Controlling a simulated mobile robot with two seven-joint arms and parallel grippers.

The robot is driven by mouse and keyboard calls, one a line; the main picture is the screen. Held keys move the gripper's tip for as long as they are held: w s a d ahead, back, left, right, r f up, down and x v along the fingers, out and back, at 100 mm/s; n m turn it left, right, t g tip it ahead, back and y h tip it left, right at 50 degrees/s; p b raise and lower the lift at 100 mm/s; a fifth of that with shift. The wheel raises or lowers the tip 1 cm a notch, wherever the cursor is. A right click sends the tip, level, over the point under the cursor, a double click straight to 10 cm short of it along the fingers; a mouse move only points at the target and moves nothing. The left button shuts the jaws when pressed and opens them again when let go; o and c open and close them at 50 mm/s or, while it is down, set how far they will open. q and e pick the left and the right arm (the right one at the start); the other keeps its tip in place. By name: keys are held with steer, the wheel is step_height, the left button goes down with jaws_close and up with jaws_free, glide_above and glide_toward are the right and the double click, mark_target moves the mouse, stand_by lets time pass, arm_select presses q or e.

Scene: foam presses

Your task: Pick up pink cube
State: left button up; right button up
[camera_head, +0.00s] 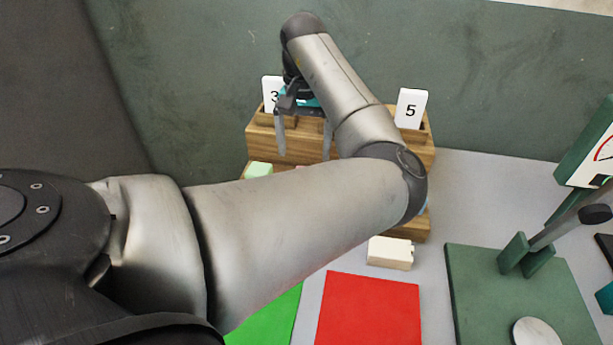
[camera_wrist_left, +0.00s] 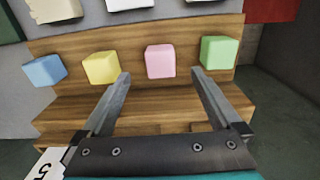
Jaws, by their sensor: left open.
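The pink cube (camera_wrist_left: 160,61) sits on a wooden stepped rack (camera_wrist_left: 137,79) between a yellow cube (camera_wrist_left: 101,67) and a green cube (camera_wrist_left: 219,52) in the left wrist view. My left gripper (camera_wrist_left: 160,72) is open and empty. The pink cube shows between its two fingertips in that view; whether it lies within their depth I cannot tell. In the head view my left gripper (camera_head: 305,155) hangs over the rack (camera_head: 262,142), and my arm hides most of the cubes. The green cube (camera_head: 258,169) shows at left there. My right gripper is not in view.
A blue cube (camera_wrist_left: 44,70) is at the row's end. Cards marked 3 (camera_head: 271,92) and 5 (camera_head: 411,108) stand on the rack. A white block (camera_head: 390,252), red mat (camera_head: 370,310), green mat (camera_head: 270,320) and green press (camera_head: 520,295) are in front. A wall stands behind.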

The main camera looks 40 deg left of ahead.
arm_select(q)
step_height(320, 180, down, 3)
steer(key=shift+f, duration=0.1)
steer(key=shift+w+f+b, duration=0.1)
steer(key=shift+f+b, duration=0.3)
steer(key=shift+f, duration=0.45)
step_height(320, 180, down, 4)
steer(key=shift+f+b, duration=0.2)
steer(key=shift+b, duration=0.4)
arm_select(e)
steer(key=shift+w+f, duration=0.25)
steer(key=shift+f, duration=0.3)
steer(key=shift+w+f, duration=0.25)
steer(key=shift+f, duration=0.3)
arm_select(q)
steer(key=shift+a, duration=0.1)
steer(key=c, duration=1.4)
steer(key=shift+r, duration=0.1)
